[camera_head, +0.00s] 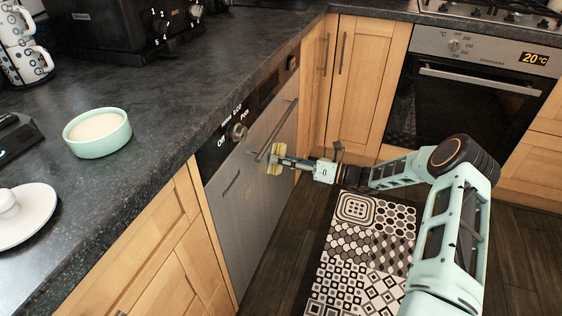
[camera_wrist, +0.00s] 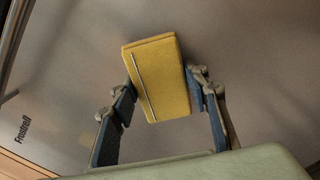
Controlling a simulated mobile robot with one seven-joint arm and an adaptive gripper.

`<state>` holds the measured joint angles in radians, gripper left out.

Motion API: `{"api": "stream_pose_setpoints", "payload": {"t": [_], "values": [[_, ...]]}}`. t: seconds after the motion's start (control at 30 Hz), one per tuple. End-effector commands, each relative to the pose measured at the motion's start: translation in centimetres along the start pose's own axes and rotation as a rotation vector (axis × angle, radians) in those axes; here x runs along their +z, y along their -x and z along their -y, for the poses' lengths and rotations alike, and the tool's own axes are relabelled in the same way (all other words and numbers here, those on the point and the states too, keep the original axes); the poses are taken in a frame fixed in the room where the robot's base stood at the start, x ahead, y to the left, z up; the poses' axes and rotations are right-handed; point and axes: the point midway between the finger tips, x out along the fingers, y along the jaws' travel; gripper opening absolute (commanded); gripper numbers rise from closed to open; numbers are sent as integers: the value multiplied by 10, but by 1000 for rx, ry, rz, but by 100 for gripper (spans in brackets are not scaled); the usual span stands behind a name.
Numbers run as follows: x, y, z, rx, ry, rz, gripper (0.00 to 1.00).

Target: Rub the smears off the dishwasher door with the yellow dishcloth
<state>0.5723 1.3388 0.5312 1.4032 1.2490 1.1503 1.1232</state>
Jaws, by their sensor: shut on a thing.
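The yellow dishcloth (camera_wrist: 160,80) is a folded block between the two fingers of my gripper (camera_wrist: 163,88), which is shut on it. In the head view the cloth (camera_head: 275,160) shows small at the tip of my gripper (camera_head: 281,162), just below the door's bar handle. The dishwasher door (camera_head: 240,203) is brushed grey metal with a dark control panel on top, and it is closed. The cloth is at or very close to the door face; I cannot tell if it touches. In the wrist view the door (camera_wrist: 255,60) fills the background; I cannot make out clear smears.
The door's bar handle (camera_head: 277,130) sticks out above the cloth. A dark worktop (camera_head: 165,135) overhangs, bearing a mint bowl (camera_head: 97,133) and a white lid (camera_head: 22,215). An oven (camera_head: 465,95) stands at the back right. A patterned mat (camera_head: 362,255) lies on the open floor.

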Motion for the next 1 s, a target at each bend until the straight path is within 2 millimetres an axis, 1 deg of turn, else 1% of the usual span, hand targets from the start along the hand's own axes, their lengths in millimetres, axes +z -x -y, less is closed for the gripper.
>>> {"api": "stream_pose_setpoints", "payload": {"t": [0.1,0.23,0.83,1.0], "values": [[4,-2,6,1,0,1,23],[7,-2,9,1,0,1,23],[6,-3,8,2,-1,0,23],[5,-2,4,3,-2,0,23]]}}
